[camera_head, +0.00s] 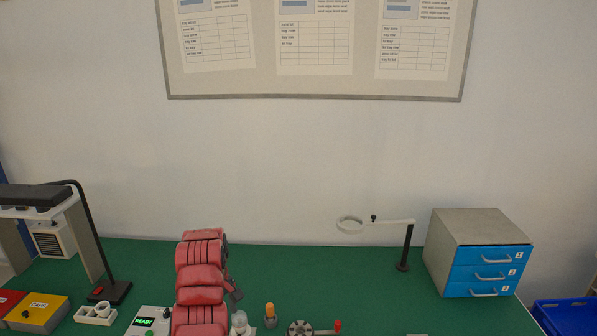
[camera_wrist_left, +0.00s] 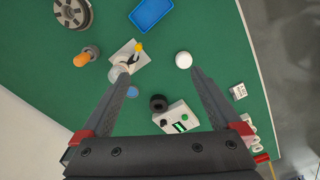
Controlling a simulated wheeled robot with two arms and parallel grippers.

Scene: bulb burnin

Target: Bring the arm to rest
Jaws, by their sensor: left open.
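My left gripper (camera_wrist_left: 160,76) is open in the left wrist view, with its two dark fingers spread and nothing between their tips but green table and small items below. A red padded arm (camera_head: 201,285), which I take to be mine, rises over the table in the head view; its gripper is not clearly visible there. A clear bulb-like piece (camera_wrist_left: 120,73) on a pale plate lies by the left fingertip. A white round piece (camera_wrist_left: 183,60) lies near the right fingertip. Whether the fingers touch either piece I cannot tell. My right gripper is not in view.
A READY box (camera_head: 144,321), an orange-topped piece (camera_head: 270,315) and a grey disc (camera_head: 300,328) stand near the front. A black lamp (camera_head: 88,235) is left; a ring stand (camera_head: 405,250) and blue-drawer cabinet (camera_head: 487,270) are right. The back middle of the table is clear.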

